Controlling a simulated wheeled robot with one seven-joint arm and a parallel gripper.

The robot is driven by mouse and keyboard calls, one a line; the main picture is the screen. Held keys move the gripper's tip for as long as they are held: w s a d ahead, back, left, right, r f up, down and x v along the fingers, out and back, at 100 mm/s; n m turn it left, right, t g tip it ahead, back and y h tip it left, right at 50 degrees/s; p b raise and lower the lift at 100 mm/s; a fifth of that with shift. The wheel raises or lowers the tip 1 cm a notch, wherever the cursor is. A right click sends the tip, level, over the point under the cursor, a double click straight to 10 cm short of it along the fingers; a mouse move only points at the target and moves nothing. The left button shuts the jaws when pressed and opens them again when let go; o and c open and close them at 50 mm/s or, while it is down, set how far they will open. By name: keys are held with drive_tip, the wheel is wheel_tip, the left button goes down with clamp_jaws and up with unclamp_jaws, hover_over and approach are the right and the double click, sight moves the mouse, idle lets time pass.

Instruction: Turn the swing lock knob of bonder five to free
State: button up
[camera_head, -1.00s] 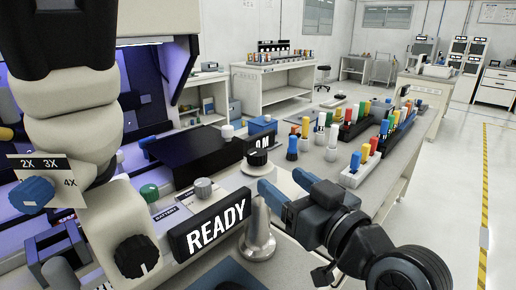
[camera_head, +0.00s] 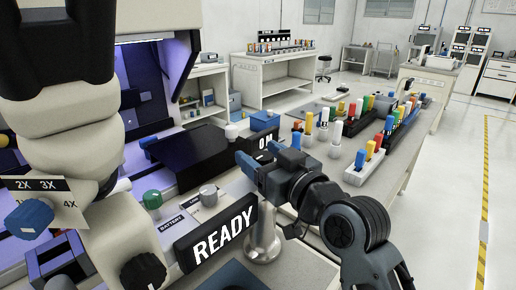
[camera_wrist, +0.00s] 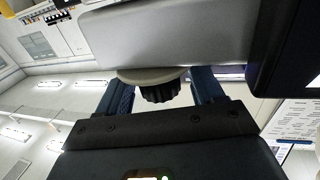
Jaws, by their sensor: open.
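My gripper (camera_head: 258,156) is open, with its blue fingers pointing left over the bench next to the bonder. It hides the black knob on a pale disc in the head view. In the wrist view a ribbed black knob (camera_wrist: 161,90) on a pale round base shows between the two open fingers (camera_wrist: 160,98), with gaps on both sides. Its label and pointer cannot be read, so I cannot tell its setting. The bonder carries a READY display (camera_head: 222,235) and an ON display (camera_head: 265,142), partly covered by my gripper.
A green knob (camera_head: 152,198), a grey knob (camera_head: 208,195) and a metal post (camera_head: 263,235) stand near the READY display. A blue magnification knob (camera_head: 29,219) and another black knob (camera_head: 143,270) are at left. Racks of coloured pegs (camera_head: 368,163) stand right of my gripper.

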drive_tip(key=shift+w+a, duration=0.5)
drive_tip(key=c, duration=1)
drive_tip(key=shift+o, duration=0.2)
